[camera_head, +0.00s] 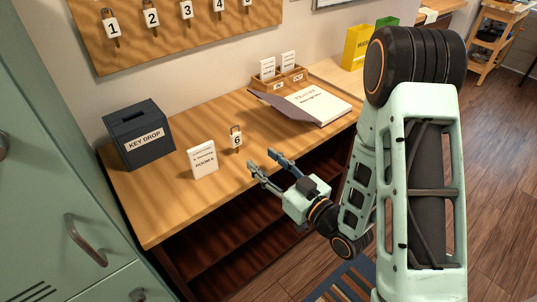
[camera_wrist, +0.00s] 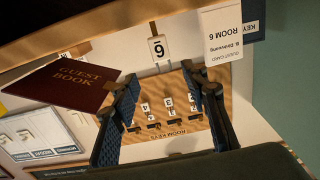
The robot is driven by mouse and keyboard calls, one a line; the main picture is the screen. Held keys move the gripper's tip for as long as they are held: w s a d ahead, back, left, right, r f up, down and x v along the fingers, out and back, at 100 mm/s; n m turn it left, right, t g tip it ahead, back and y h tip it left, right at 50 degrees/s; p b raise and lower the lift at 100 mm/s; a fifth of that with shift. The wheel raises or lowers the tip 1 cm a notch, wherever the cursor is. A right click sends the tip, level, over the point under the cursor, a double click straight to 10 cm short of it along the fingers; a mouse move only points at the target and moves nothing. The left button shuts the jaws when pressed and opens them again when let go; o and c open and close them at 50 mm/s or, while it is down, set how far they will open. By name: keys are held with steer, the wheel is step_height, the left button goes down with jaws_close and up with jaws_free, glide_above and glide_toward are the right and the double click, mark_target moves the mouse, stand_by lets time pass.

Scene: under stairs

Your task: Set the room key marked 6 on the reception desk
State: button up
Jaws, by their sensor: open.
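A white Room 6 guest card (camera_head: 203,160) stands left of the key, with a dark key drop box (camera_head: 138,136) behind it. An open guest book (camera_head: 318,103) lies to the right. A board of numbered keys (camera_head: 170,32) hangs on the wall.

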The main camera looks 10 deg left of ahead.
steer(key=shift+s+d+r+p, duration=0.1)
steer(key=shift+s+d+p, duration=0.35)
steer(key=shift+p, duration=0.6)
